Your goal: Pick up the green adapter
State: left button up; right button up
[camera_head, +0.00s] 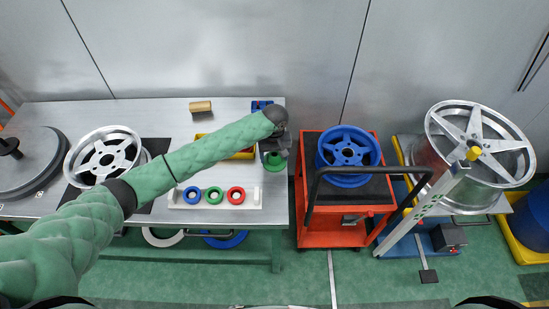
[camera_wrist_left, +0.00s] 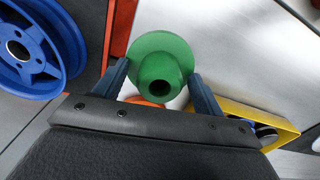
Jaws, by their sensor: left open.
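The green adapter (camera_wrist_left: 160,62) shows in the left wrist view as a round flange with a hollow hub facing the camera. My left gripper (camera_wrist_left: 160,88) is open, with one finger on each side of the adapter; I cannot tell whether they touch it. In the head view my left gripper (camera_head: 275,147) is over the right end of the table, and the adapter (camera_head: 276,163) shows partly below it. My right gripper is in neither view.
A white tray (camera_head: 251,204) holds blue, green and red rings in front. A yellow bin (camera_head: 243,154) is left of the gripper. The red cart (camera_head: 312,228) with a blue wheel (camera_head: 348,150) stands to the right. A silver wheel (camera_head: 104,155) lies on the table's left.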

pick_arm(q)
jog(key=shift+f, duration=0.15)
jog(key=c, duration=1.1)
jog(key=shift+r, duration=0.2)
